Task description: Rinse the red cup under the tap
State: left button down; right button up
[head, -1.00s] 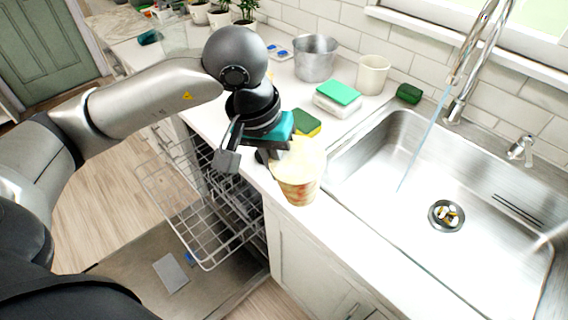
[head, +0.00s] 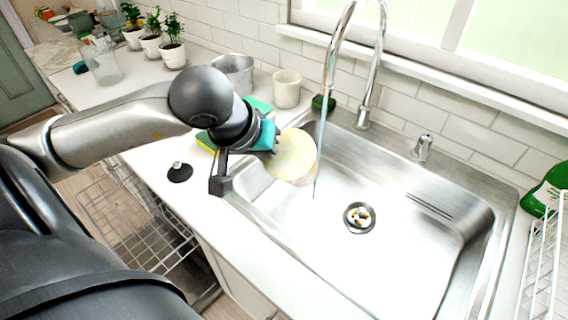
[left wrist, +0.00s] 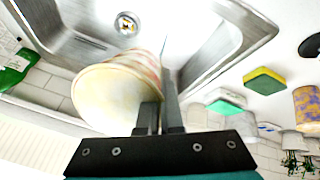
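The cup (head: 291,158) is cream inside with a reddish pattern outside, which shows better in the left wrist view (left wrist: 118,88). It is tilted, its open mouth facing back toward my wrist. My left gripper (head: 272,143) is shut on the cup's wall and holds it over the sink's left edge. In the left wrist view the fingers (left wrist: 160,112) sit close together at the rim. The tap (head: 333,60) is running. Its thin stream (head: 320,150) falls just along the cup's right side; I cannot tell if it touches. My right gripper is not in view.
The steel sink (head: 400,245) has a drain with yellowish scraps (head: 359,217). Behind are a metal pot (head: 233,72), a cream cup (head: 286,88) and a green sponge (head: 322,103). A black stopper (head: 180,173) lies on the counter. A dish rack (head: 540,265) stands right.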

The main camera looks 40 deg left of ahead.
aim_at(290, 164)
pick_arm(q)
jog(key=shift+w+d, duration=0.15)
jog(key=shift+w, duration=0.1)
jog(key=shift+w+p, duration=0.6)
jog(key=shift+w, duration=0.3)
jog(key=shift+w+f+p, duration=0.15)
jog(key=shift+w+p, duration=0.05)
jog(key=shift+w, duration=0.45)
jog(key=shift+w+f+p, duration=0.15)
jog(key=shift+w+p, duration=0.05)
jog(key=shift+w, duration=0.4)
jog(key=w+f+b, duration=0.1)
jog(key=w+f, duration=0.1)
jog(key=w, duration=0.7)
jog(key=shift+w+a, duration=0.2)
jog(key=shift+a, duration=0.2)
jog(key=shift+d, duration=0.2)
jog(key=shift+d+b, duration=0.35)
jog(key=shift+d, duration=0.05)
jog(key=shift+a, duration=0.1)
